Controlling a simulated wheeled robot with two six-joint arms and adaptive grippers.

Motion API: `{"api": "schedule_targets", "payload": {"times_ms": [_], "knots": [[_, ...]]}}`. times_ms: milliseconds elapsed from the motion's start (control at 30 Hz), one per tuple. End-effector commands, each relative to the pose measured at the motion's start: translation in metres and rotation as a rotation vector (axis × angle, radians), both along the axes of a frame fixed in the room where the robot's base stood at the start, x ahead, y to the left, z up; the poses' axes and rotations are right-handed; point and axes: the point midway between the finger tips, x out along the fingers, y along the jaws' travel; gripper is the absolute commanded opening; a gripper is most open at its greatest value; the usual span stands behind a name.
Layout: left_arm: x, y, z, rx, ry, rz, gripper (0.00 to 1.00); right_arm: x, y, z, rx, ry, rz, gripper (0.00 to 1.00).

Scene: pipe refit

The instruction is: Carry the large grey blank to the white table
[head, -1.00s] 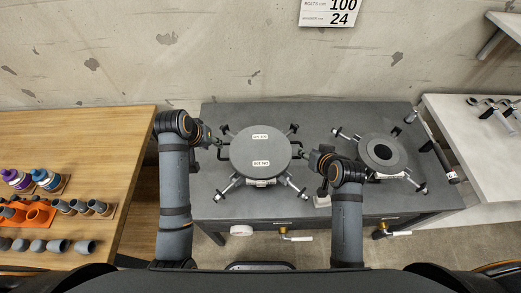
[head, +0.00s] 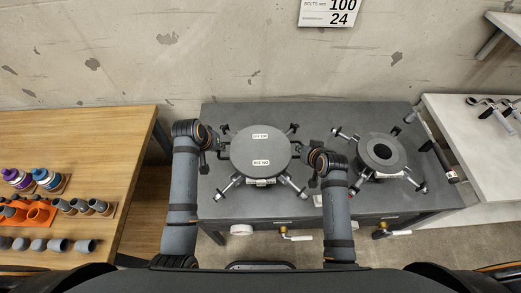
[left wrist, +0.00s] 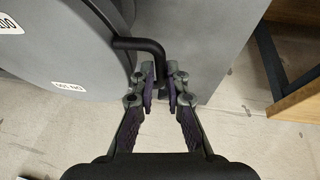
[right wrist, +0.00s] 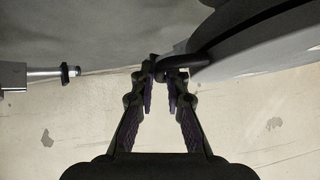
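The large grey blank (head: 260,150) is a round disc with two white labels and a dark handle on each side. It lies over a stand with several radial arms on the dark grey bench. My left gripper (head: 218,143) is at its left handle; in the left wrist view the fingers (left wrist: 160,82) close around the bent bar. My right gripper (head: 306,155) is at its right handle, which sits between the fingertips in the right wrist view (right wrist: 160,75). The white table (head: 478,150) stands at the right.
A smaller grey ring (head: 382,152) sits on another armed stand, with a long black-handled tool (head: 441,155) beside it at the bench's right edge. Wrenches (head: 497,108) lie on the white table's far part. A wooden table (head: 120,130) with fittings is at the left.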

Motion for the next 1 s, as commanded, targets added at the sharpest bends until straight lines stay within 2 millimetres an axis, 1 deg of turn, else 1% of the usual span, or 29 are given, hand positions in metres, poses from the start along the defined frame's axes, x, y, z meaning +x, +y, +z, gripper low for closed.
{"api": "schedule_targets", "payload": {"times_ms": [33, 67, 667, 833, 1000], "knots": [[0.0, 0.0, 0.0, 0.0, 0.0, 0.0, 0.02, 0.0, 0.0, 0.0, 0.0, 0.0, 0.0, 0.03], [0.0, 0.0, 0.0, 0.0, 0.0, 0.0, 0.0, 0.0, 0.0, 0.0, 0.0, 0.0, 0.0, 0.0], [0.0, 0.0, 0.001, 0.001, -0.001, 0.001, 0.0, 0.0, 0.0, 0.001, 0.0, -0.001, 0.0, 0.0], [0.0, 0.0, 0.012, 0.001, -0.002, 0.001, 0.0, 0.0, 0.0, 0.012, 0.0, -0.002, 0.0, 0.0], [0.0, 0.0, 0.034, 0.001, -0.002, 0.001, 0.0, 0.0, 0.0, 0.034, 0.0, -0.002, 0.0, 0.0]]}}
